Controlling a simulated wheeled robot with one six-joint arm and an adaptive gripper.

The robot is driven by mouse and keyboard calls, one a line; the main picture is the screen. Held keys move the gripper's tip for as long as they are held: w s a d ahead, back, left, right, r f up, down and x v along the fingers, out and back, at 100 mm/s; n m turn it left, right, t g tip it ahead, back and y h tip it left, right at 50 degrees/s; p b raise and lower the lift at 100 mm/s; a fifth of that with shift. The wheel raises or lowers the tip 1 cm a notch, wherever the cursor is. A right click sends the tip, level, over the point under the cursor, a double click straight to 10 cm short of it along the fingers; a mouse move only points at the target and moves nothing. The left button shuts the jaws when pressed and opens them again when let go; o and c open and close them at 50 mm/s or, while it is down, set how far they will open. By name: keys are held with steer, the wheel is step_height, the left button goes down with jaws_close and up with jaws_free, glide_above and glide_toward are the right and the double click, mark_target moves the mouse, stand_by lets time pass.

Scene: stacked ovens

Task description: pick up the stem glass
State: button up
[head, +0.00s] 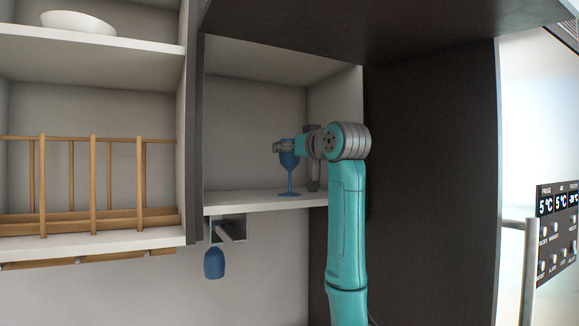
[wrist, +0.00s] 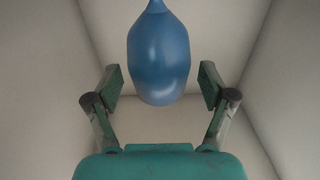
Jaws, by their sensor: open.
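A blue stem glass (head: 288,172) stands upright on the cabinet shelf in the head view, its round foot on the shelf board. In the wrist view the bowl of the blue stem glass (wrist: 158,58) hangs between the two fingers, toward the top of the picture, with part of the stem above it. My gripper (head: 283,146) is at the height of the bowl in the head view, and hides part of its upper end. In the wrist view my gripper (wrist: 157,85) is open, with a visible gap on each side of the bowl.
The shelf (head: 245,201) is enclosed by cabinet walls close on both sides. A blue object (head: 214,263) hangs below the shelf. A wooden rack (head: 92,190) and a white bowl (head: 78,22) occupy the shelves to the left. A fridge panel (head: 558,230) is at right.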

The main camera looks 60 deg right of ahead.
steer(key=shift+x, duration=0.9)
steer(key=c, duration=1.3)
steer(key=shift+c, duration=0.2)
